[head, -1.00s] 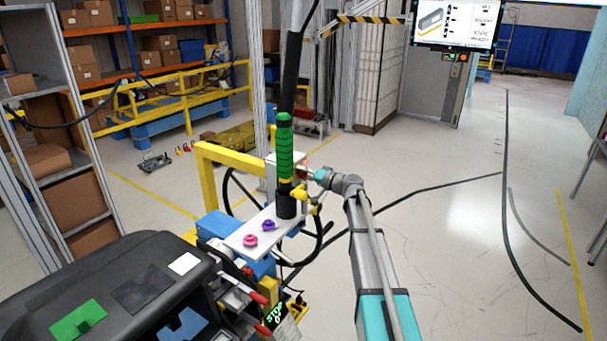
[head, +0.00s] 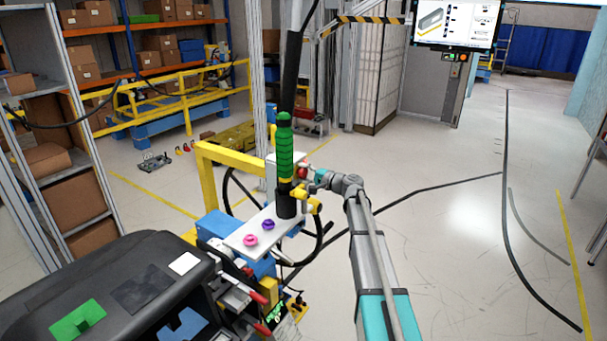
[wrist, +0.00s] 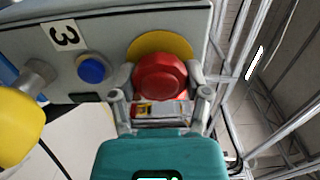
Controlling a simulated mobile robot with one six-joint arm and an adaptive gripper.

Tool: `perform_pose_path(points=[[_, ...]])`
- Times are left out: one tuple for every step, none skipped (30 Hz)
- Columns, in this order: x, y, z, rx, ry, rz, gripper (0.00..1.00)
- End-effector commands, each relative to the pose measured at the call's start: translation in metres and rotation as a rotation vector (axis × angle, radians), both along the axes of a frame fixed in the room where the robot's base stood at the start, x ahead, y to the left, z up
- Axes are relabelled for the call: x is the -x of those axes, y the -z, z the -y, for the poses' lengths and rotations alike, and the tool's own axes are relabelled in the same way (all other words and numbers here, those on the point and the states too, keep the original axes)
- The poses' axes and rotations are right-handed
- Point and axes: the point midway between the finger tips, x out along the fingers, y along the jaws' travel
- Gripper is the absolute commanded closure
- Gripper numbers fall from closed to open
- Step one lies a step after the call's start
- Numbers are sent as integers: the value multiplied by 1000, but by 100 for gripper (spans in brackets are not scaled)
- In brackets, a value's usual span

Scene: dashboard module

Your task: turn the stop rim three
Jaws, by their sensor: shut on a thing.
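The red stop button (wrist: 160,77), with a faceted rim, sits on a yellow disc (wrist: 148,44) on a grey panel (wrist: 105,25) marked with a 3. My gripper (wrist: 165,82) has one finger on each side of the red rim and is shut on it. In the head view, the red stop button (head: 301,172) shows small at the panel behind the green-gripped pole, with my gripper (head: 308,173) against it. The exact finger contact is too small to tell there.
A blue button (wrist: 92,69) and a yellow knob (wrist: 18,125) are left of the stop button. In the head view, the green-gripped pole (head: 285,155) stands close left of my gripper. A plate holds a pink knob (head: 250,240) and a purple knob (head: 268,225). Open floor lies right.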

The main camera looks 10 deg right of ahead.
Motion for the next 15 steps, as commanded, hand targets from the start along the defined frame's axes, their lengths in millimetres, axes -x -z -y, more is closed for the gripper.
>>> perform_pose_path(points=[[0,0,0,-7,0,-7,86],[0,0,0,-11,0,-11,86],[0,0,0,-14,0,-14,86],[0,0,0,-16,0,-16,86],[0,0,0,-18,0,-18,86],[0,0,0,-18,1,-18,86],[0,0,0,-18,1,-18,86],[0,0,0,-18,0,-18,86],[0,0,0,-18,1,-18,86],[0,0,0,-18,1,-18,86],[0,0,0,-18,1,-18,86],[0,0,0,-18,0,-18,86],[0,0,0,-18,1,-18,86],[0,0,0,-18,1,-18,86],[0,0,0,-18,0,-18,33]])
